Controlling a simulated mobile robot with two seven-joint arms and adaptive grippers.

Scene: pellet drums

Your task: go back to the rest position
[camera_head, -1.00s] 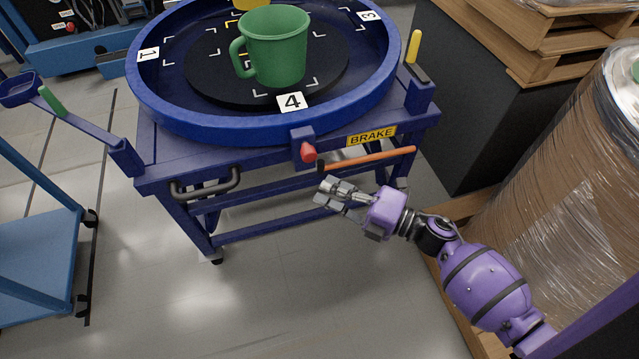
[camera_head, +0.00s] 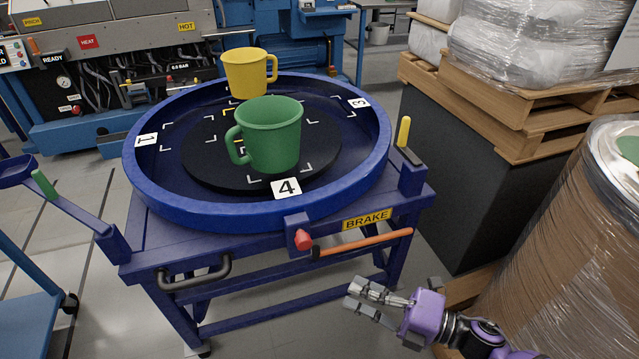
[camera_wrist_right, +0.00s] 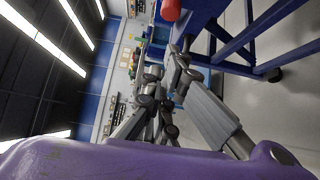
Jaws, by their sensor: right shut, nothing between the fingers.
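My right gripper (camera_head: 371,300) is purple with grey metal fingers. It is shut and empty, low in front of the blue turntable cart, below the orange brake handle (camera_head: 365,243) and apart from it. In the right wrist view the fingers (camera_wrist_right: 178,75) show close up with nothing held. My left gripper is not in view. A green mug (camera_head: 272,138) stands upright on the black disc of the turntable, behind the number 4 label. A yellow mug (camera_head: 247,74) stands upright at the far side of the turntable.
The blue turntable rim (camera_head: 240,212) sits on a cart with a red knob (camera_head: 303,240) at its front. A wrapped drum (camera_head: 575,250) and wooden pallets (camera_head: 520,105) are at the right. A blue trolley (camera_head: 22,325) is at the left. The front floor is clear.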

